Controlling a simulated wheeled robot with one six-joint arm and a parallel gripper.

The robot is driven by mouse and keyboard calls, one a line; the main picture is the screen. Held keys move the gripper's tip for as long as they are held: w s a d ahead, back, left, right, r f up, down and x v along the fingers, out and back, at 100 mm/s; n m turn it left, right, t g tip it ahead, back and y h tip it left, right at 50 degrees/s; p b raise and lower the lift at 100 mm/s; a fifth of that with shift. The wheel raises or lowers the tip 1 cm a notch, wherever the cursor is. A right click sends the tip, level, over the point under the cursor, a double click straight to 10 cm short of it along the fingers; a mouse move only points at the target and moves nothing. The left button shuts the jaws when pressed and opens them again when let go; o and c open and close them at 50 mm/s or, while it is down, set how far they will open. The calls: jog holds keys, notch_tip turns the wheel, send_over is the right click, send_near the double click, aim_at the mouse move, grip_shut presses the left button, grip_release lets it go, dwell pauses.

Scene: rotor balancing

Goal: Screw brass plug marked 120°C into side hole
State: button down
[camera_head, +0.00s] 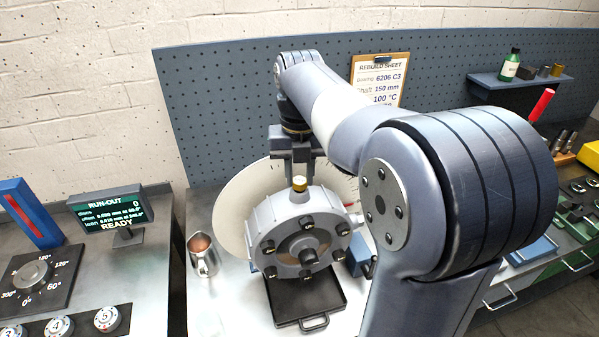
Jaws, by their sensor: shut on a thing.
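My gripper (298,158) points down just above the round grey housing, its jaws shut on the brass plug (299,184). The plug shows as a small gold piece at the top edge of the housing (267,222). I cannot tell whether the plug is seated in a hole or only touching there, and no marking on it is readable. The housing has several dark bolts around its face and a shaft end (308,257) at the centre. Its side holes are not clearly visible.
A black tray (290,312) lies under the housing, and a large pale disc (236,200) stands behind it. A metal jug (201,250) stands to the left. The run-out display (108,208) reads READY. My arm hides much of the right side.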

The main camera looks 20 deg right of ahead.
jog(key=shift+f, duration=0.2)
jog(key=m, duration=1.2)
jog(key=shift+s+f+m, duration=0.1)
jog(key=shift+m, duration=0.2)
jog(key=m, duration=0.5)
jog(key=shift+m, duration=0.4)
